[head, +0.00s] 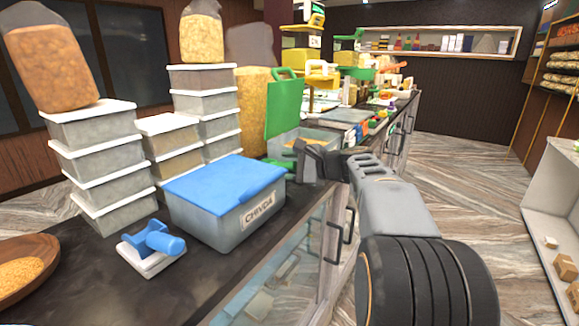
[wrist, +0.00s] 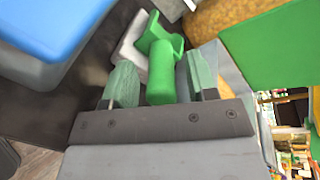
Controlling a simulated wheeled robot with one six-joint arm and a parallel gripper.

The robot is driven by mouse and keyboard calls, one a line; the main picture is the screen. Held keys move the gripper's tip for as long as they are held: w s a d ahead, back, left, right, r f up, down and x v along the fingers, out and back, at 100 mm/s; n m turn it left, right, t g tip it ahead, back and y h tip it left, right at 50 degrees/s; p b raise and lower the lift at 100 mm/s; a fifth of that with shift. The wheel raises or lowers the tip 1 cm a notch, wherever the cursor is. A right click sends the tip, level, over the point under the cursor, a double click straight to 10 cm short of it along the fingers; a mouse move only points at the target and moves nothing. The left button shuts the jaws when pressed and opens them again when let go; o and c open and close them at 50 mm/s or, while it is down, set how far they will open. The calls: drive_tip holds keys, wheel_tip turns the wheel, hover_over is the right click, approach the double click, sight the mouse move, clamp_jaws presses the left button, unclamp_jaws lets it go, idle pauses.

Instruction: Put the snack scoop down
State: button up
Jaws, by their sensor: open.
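A snack scoop with a green handle (wrist: 161,78) and a pale grey-white body (wrist: 134,48) shows in the wrist view. Its handle lies between the two fingers of my gripper (wrist: 158,64). The fingers stand apart, with a gap visible on the left side of the handle; contact on the right is unclear. The scoop appears to rest on the dark counter. Another scoop, with a blue handle (head: 158,240), lies on the counter in front.
The blue-lidded CHIVDA box (head: 213,213) stands close to my gripper. Stacked tubs (head: 104,160) fill the left. A wooden bowl (head: 46,275) sits front left. The counter's glass front (head: 275,265) drops to the floor.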

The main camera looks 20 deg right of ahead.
drive_tip(key=shift+r, duration=0.15)
drive_tip(key=shift+s+d, duration=0.25)
drive_tip(key=b+v, duration=0.1)
drive_tip(key=v, duration=1)
drive_tip(key=shift+s, duration=0.1)
